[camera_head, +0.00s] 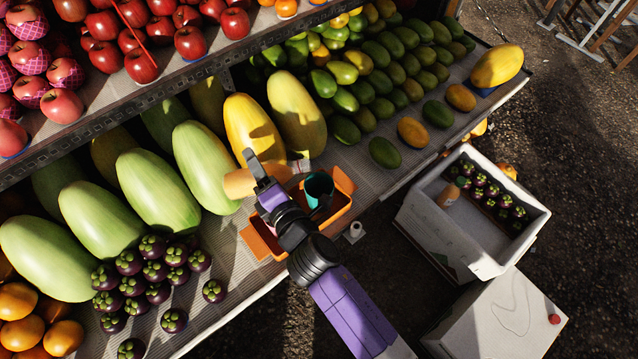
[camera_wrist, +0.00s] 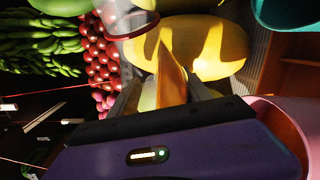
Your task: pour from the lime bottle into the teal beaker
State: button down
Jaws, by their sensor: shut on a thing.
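My gripper (camera_head: 262,168) is shut on a tan-orange, bottle-like thing (camera_head: 240,183) that lies nearly level across the jaws. Its colour does not look lime, and no clearly lime bottle shows elsewhere. A paler end (camera_head: 299,166) points right, near the teal beaker (camera_head: 319,187). The beaker stands in an orange tray (camera_head: 262,243), just right of my gripper. In the wrist view an orange wedge (camera_wrist: 171,76) shows between the fingers. A teal rim (camera_wrist: 285,14) is at the upper right there. I see no stream, and the beaker's contents are too dark to tell.
Large melons (camera_head: 205,165) lie behind the tray, mangosteens (camera_head: 155,270) to the left. A small white cylinder (camera_head: 355,231) and a white crate (camera_head: 445,235) are to the right.

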jog(key=shift+d+r+m+b, duration=0.1)
jog(key=shift+d+m+b, duration=0.15)
jog(key=shift+m+b, duration=0.35)
dwell(0.3)
jog(key=shift+r+m+t+b, duration=0.6)
jog(key=shift+r+m+b, duration=0.1)
jog(key=shift+r+b, duration=0.15)
dwell(2.8)
